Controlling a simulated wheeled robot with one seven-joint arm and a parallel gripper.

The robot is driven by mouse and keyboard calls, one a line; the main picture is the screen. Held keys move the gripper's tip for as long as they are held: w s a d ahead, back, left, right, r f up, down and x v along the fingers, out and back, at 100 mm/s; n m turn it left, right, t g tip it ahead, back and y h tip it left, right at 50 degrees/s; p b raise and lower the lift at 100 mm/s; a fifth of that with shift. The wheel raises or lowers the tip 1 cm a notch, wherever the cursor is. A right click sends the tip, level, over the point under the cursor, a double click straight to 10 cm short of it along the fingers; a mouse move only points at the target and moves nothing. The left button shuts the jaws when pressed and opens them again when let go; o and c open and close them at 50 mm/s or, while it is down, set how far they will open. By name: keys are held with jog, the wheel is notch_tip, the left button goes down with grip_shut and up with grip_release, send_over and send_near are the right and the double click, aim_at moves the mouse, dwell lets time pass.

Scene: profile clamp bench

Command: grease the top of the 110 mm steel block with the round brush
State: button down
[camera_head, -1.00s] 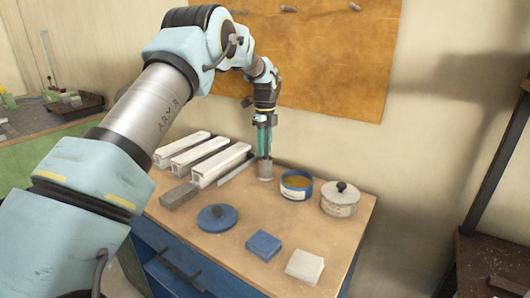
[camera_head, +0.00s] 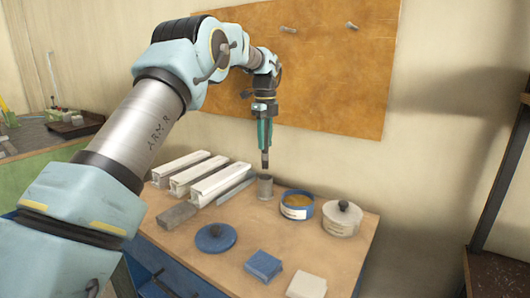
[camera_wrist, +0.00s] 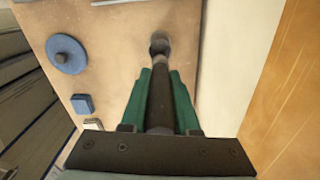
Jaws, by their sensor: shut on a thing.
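My gripper (camera_head: 265,135) is shut on the round brush (camera_head: 265,158), which hangs upright with its dark end down. The brush's end is just above a grey metal cup (camera_head: 265,188). In the wrist view, the brush shaft (camera_wrist: 160,95) runs between my green fingers. A grey steel-looking block (camera_head: 177,215) lies at the left front of the bench; I cannot read its length. A round blue tin (camera_head: 297,206) with amber grease inside stands open, right of the cup.
White profiles (camera_head: 198,176) and a thin grey bar (camera_head: 237,188) lie behind the grey block. A blue lid (camera_head: 215,238), blue pad (camera_head: 263,265) and white pad (camera_head: 306,285) lie in front. A knobbed grey tin (camera_head: 342,219) stands right. A brown board (camera_head: 325,70) is behind my gripper.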

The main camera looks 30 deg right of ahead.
dwell(0.3)
jog(key=s+d+t+h+p, duration=0.25)
jog(key=s+p, duration=0.25)
jog(key=s, duration=1)
notch_tip(320, 180, down, 6)
jog(key=b, duration=0.5)
jog(key=shift+s+d+f+t, duration=0.15)
jog(key=shift+s+d+t, duration=0.05)
jog(key=shift+d+t, duration=0.2)
jog(key=shift+f+y, duration=0.25)
jog(key=shift+f, duration=0.5)
dwell(1.5)
jog(key=shift+r, duration=0.15)
notch_tip(320, 180, up, 7)
jog(key=p, duration=0.5)
jog(key=shift+p, duration=0.3)
